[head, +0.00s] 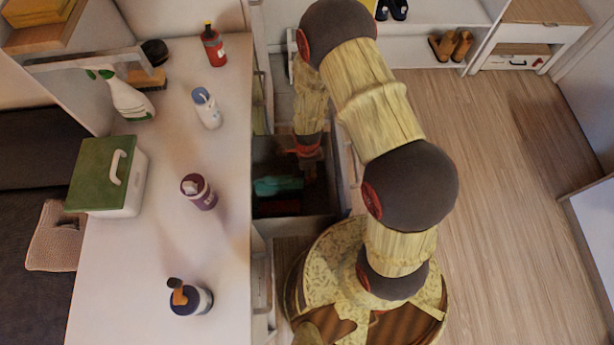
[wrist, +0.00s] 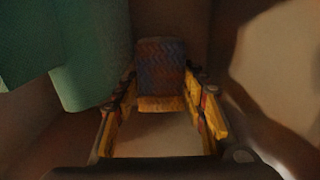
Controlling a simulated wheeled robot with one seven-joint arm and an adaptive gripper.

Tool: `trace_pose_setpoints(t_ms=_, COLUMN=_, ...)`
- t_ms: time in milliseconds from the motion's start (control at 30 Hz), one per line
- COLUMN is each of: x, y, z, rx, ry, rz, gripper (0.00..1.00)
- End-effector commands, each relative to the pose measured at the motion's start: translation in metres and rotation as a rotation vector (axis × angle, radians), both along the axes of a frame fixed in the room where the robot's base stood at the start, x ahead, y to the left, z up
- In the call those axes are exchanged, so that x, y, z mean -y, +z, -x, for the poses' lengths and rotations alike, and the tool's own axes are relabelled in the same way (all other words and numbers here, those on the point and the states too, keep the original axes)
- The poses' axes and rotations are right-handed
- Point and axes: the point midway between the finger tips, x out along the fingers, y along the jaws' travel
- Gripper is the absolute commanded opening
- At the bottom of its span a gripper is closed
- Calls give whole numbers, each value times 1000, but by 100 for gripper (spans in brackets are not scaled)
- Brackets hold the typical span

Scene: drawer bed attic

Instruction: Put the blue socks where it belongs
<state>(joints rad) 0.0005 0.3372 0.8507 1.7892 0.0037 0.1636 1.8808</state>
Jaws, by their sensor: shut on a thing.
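My gripper (head: 308,160) reaches down into an open drawer (head: 292,226) beside the white counter. In the wrist view my gripper (wrist: 160,92) has its yellow fingers on either side of a rolled, blue and reddish patterned bundle with a yellowish end, which looks like the blue socks (wrist: 161,64). It is shut on this bundle. In the head view the bundle is too dark and small to make out. A teal cloth-like thing (head: 278,186) lies in the drawer to the left of the gripper. It also shows large at the left of the wrist view (wrist: 83,55).
The counter holds a green-lidded box (head: 100,175), a spray bottle (head: 126,100), a red bottle (head: 214,47) and several other bottles. Brown shoes (head: 452,45) stand on a low shelf at the back. The wooden floor (head: 500,200) at right is clear.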

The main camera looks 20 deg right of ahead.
Motion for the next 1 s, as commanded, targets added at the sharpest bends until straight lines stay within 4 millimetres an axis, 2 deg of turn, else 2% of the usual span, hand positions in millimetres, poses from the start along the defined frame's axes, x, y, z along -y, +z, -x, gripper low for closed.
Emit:
trace_pose_setpoints(t_ms=100, x=0, y=-21, z=1, rx=-2, ry=0, rz=0, gripper=12)
trace_pose_setpoints(t_ms=200, x=0, y=-31, z=1, rx=-2, ry=0, rz=0, gripper=12)
trace_pose_setpoints(t_ms=600, x=0, y=-35, z=1, rx=-1, ry=0, rz=0, gripper=12)
trace_pose_setpoints(t_ms=633, x=0, y=-34, z=1, rx=-1, ry=0, rz=0, gripper=43)
trace_pose_setpoints(t_ms=900, x=0, y=-33, z=1, rx=-1, ry=0, rz=0, gripper=59)
trace_pose_setpoints(t_ms=1000, x=0, y=-33, z=1, rx=-1, ry=0, rz=0, gripper=60)
